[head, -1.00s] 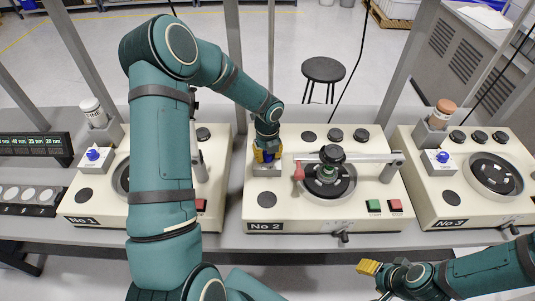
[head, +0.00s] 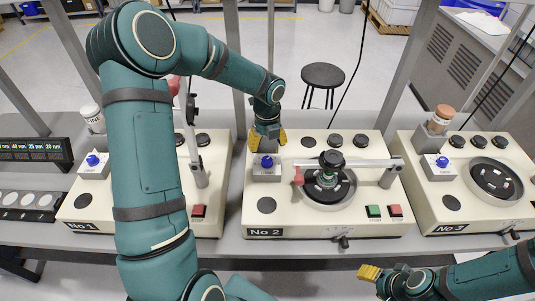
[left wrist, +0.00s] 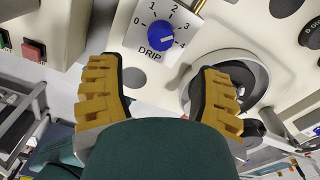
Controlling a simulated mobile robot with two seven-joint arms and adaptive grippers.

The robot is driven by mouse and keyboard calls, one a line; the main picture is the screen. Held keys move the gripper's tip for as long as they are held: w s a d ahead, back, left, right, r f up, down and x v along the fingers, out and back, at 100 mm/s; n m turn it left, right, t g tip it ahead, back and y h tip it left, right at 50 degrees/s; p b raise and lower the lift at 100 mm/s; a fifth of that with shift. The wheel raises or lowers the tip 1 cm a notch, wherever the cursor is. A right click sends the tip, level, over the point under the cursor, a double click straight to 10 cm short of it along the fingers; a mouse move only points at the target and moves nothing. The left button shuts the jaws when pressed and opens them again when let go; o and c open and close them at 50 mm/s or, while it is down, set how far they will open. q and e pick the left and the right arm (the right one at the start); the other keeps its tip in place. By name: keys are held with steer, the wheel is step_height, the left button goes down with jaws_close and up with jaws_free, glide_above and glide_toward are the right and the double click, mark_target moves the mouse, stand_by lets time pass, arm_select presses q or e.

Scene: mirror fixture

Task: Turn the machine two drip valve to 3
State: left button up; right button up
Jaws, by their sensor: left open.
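The machine two drip valve is a blue knob (head: 267,162) on a white dial block at the left of the No 2 machine (head: 290,215). In the left wrist view the knob (left wrist: 161,37) sits on a DRIP plate (left wrist: 147,18) numbered 0 to 4. Its pale mark points to the right side, near 3 and 4; I cannot tell exactly which. My left gripper (head: 268,139) is open and empty, behind and above the knob, apart from it. In the left wrist view its yellow fingers (left wrist: 158,75) stand wide apart. My right gripper (head: 371,272) is low at the front; its opening is unclear.
Machines No 1 (head: 80,215) and No 3 (head: 445,217) stand either side. Grey uprights rise behind.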

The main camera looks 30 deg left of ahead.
arm_select(q)
step_height(320, 180, up, 4)
steer(key=shift+f, duration=0.1)
steer(key=shift+s+f, duration=0.1)
stand_by(0.6)
